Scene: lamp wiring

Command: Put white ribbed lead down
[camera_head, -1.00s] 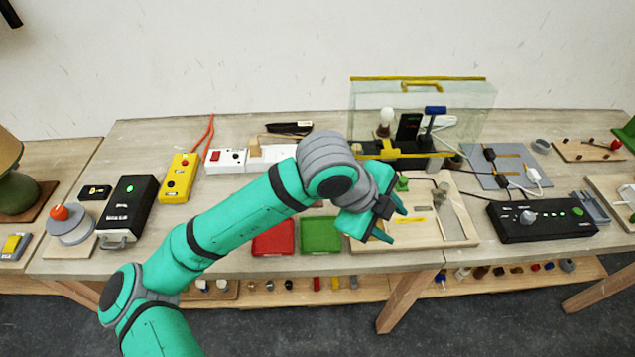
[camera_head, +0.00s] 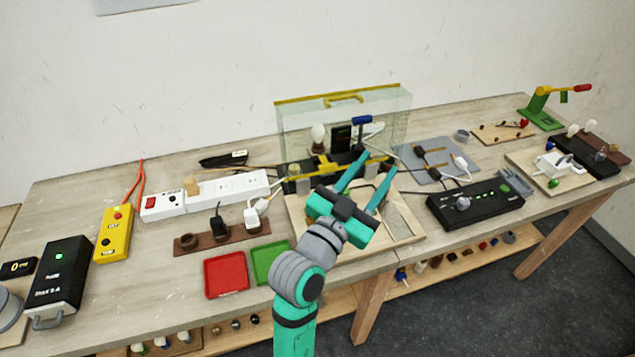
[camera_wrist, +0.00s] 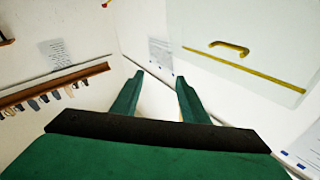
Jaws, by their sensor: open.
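My gripper (camera_head: 377,163) is open, with nothing between its teal fingers. It is raised above the wooden board (camera_head: 408,240), in front of the clear case. The wrist view also shows the two fingers apart and empty (camera_wrist: 160,78). A white plug with its lead (camera_head: 254,216) stands in the brown holder (camera_head: 190,242), beside a black plug (camera_head: 217,226). Another white plug (camera_head: 460,163) lies on the grey mat (camera_head: 440,150). White cable also shows behind the clear case. I cannot make out ribbing on any of them, so I cannot tell which is the ribbed lead.
The clear case with yellow trim (camera_head: 290,125) stands behind my gripper, with a blue-handled lever (camera_head: 362,120). A white power strip (camera_head: 240,187), red tray (camera_head: 227,275), green tray (camera_head: 268,262) and black control box (camera_head: 475,205) surround the board. Bare tabletop shows at the far left.

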